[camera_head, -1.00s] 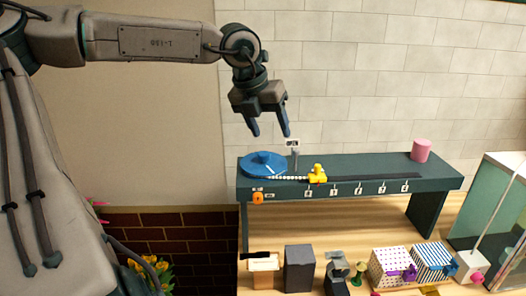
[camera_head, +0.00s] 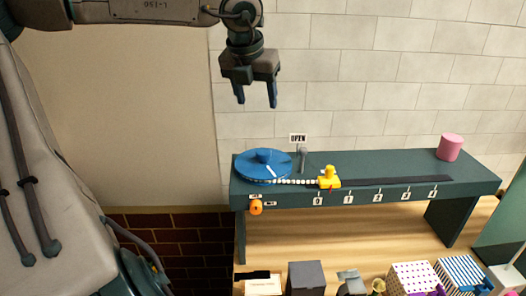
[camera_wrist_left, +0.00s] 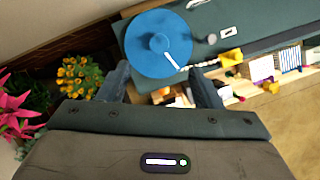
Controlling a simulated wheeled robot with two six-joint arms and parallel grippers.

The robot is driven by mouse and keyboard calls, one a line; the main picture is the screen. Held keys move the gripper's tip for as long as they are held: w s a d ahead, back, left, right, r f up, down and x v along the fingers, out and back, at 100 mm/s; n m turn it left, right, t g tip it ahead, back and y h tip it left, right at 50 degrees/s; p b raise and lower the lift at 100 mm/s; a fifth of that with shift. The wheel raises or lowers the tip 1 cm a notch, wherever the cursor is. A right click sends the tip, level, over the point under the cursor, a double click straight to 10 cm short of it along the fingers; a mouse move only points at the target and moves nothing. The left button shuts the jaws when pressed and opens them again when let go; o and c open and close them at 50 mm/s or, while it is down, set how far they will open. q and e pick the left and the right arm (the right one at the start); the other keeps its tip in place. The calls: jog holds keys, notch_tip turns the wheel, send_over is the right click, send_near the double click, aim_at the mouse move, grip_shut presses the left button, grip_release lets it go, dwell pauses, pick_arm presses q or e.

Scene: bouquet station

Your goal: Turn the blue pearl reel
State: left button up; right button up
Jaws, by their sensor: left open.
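The blue pearl reel (camera_head: 262,166) is a flat blue disc with a central knob and a white mark, lying at the left end of the dark green bench (camera_head: 385,163). A string of white pearls (camera_head: 297,182) runs right from it to a yellow slider (camera_head: 329,178) on the track. My left gripper (camera_head: 256,100) is open and empty, pointing down above the reel and apart from it. In the left wrist view the reel (camera_wrist_left: 157,44) lies beyond the open fingers (camera_wrist_left: 160,90). My right gripper is not in view.
An orange knob (camera_head: 256,207) sits on the bench front. A small lever (camera_head: 303,160) stands under an OPEN sign (camera_head: 298,138). A pink cylinder (camera_head: 450,147) stands at the right end. Boxes (camera_head: 306,277) stand on the lower wooden surface. Flowers (camera_wrist_left: 80,76) show in the left wrist view.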

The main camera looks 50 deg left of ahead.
pick_arm(q)
jog(key=b, duration=0.5)
send_near(263, 151)
jog(key=v, duration=0.2)
jog(key=p+x, duration=0.3)
jog(key=x, duration=0.6)
jog(key=shift+w+a+f, duration=0.1)
jog(key=shift+f, duration=0.1)
jog(key=shift+w+f, duration=0.15)
jog(key=shift+f, duration=0.45)
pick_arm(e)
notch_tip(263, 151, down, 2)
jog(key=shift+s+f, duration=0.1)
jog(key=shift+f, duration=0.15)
pick_arm(q)
jog(key=shift+c, duration=0.2)
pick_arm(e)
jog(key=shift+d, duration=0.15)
